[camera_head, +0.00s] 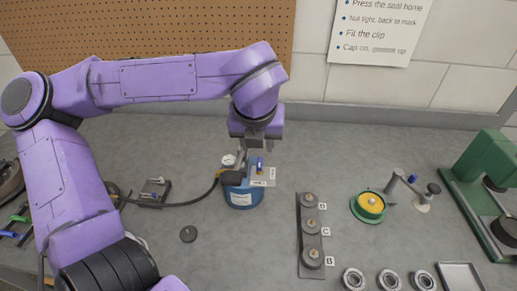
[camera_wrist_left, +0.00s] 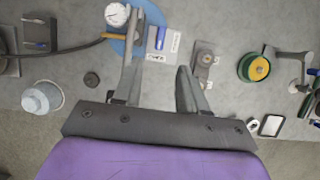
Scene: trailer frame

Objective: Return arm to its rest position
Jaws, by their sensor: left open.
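My left arm, purple with dark joints, reaches in from the left in the head view and bends down at the wrist. My left gripper (camera_head: 256,152) hangs over the bench, above and just behind a blue round unit (camera_head: 242,196) with a hose and gauge. In the left wrist view the two grey fingers of the gripper (camera_wrist_left: 158,72) stand apart with nothing between them. A small pale plate (camera_head: 263,178) with a blue piece and a label lies near the fingertips; it also shows beyond them in the left wrist view (camera_wrist_left: 158,43). My right gripper is not seen.
A grey strip with several round knobs (camera_head: 311,229), a green-and-yellow round part (camera_head: 369,206) and a green press (camera_head: 480,190) stand to the right. Several metal rings (camera_head: 389,280) lie in front. A pegboard (camera_head: 160,25) backs the bench. A black hose (camera_head: 180,203) runs leftward.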

